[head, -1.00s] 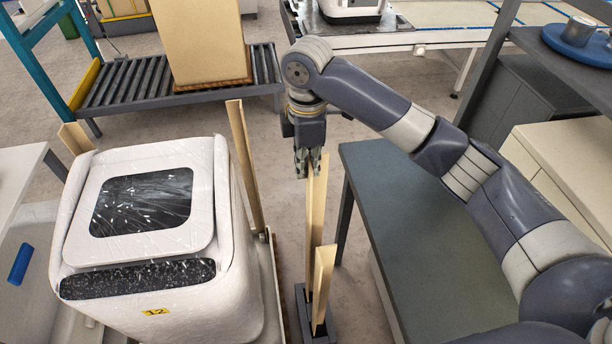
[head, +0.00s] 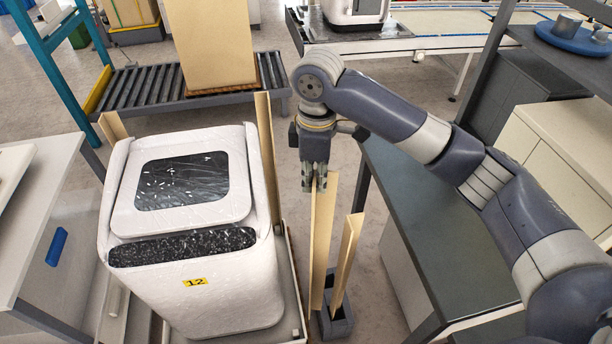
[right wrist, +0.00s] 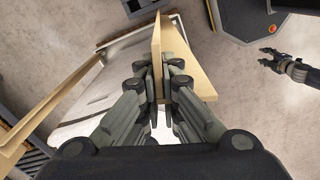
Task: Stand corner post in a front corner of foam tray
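My right gripper (head: 314,186) is shut on the upper end of a tan angled corner post (head: 321,240). The post hangs nearly upright, just right of the foam tray; whether its lower end touches anything is unclear. In the right wrist view the post (right wrist: 158,60) is between the fingers. The foam tray (head: 294,290) shows as a pale rim under a white, film-wrapped appliance (head: 195,270) marked 12. Posts stand at its back right (head: 265,150) and back left (head: 113,128). My left gripper (right wrist: 272,57) shows small in the right wrist view, seemingly open and empty.
A grey holder (head: 338,325) with another post (head: 347,260) stands right of the tray. A dark-topped bench (head: 430,220) is further right, and a white table (head: 45,200) is at left. A roller conveyor (head: 150,88) with a tall carton (head: 210,45) is behind.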

